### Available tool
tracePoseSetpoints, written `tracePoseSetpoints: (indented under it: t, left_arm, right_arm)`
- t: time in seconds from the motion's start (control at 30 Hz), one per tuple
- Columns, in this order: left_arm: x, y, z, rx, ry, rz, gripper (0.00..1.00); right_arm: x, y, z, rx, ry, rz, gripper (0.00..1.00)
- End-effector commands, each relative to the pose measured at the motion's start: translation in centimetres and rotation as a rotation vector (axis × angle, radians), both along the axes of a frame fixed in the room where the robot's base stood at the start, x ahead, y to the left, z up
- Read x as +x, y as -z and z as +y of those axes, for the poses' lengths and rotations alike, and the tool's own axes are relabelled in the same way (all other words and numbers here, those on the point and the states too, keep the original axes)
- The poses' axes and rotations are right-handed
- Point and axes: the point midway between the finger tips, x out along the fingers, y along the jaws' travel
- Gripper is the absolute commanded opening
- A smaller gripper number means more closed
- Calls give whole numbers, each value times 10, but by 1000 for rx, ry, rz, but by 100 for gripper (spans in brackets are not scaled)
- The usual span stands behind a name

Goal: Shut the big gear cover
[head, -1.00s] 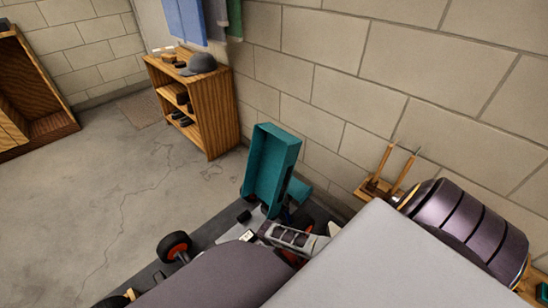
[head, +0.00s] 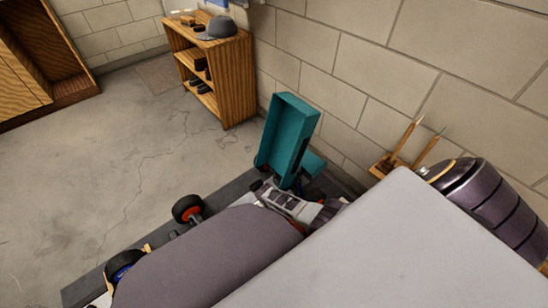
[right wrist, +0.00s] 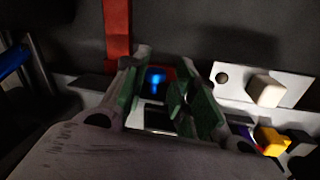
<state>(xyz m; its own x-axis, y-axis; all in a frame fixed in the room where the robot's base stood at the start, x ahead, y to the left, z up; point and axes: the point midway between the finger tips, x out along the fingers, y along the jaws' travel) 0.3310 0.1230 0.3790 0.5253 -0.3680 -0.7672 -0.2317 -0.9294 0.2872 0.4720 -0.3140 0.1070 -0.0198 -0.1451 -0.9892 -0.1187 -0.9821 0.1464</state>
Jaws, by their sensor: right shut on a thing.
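A teal, box-like cover (head: 288,138) stands raised and open at the far end of the dark platform, close to the wall, in the head view. It is probably the big gear cover. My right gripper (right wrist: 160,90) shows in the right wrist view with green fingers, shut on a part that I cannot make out. A blue glow and some red show between and behind the fingers. My arm hides much of the car in the head view. A pale slotted part (head: 285,203) shows just below the teal cover. My left gripper is not in view.
A black wheel (head: 187,209) with a red hub sits at the platform's left edge. A wooden shelf (head: 238,80) stands by the block wall. A wooden rack (head: 381,171) with upright tools and a dark ribbed cylinder (head: 495,210) are at right. The floor at left is clear.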

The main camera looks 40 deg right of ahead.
Motion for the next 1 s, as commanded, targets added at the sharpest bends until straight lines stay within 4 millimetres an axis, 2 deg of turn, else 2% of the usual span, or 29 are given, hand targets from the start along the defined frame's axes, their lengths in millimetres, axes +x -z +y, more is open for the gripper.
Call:
tracePoseSetpoints:
  t: [0.03,0.17,0.2,0.3,1.0]
  left_arm:
    - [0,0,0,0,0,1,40]
    - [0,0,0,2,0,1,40]
    - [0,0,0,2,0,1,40]
    - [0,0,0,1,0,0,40]
    - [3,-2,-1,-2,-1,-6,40]
  right_arm:
    - [1,-1,-12,-15,7,-1,0]
    - [1,-1,-12,-15,5,-2,0]
    - [1,-1,-12,-15,5,-2,30]
    - [1,-1,-11,-15,4,-3,41]
    - [1,-1,-5,-7,0,-2,41]
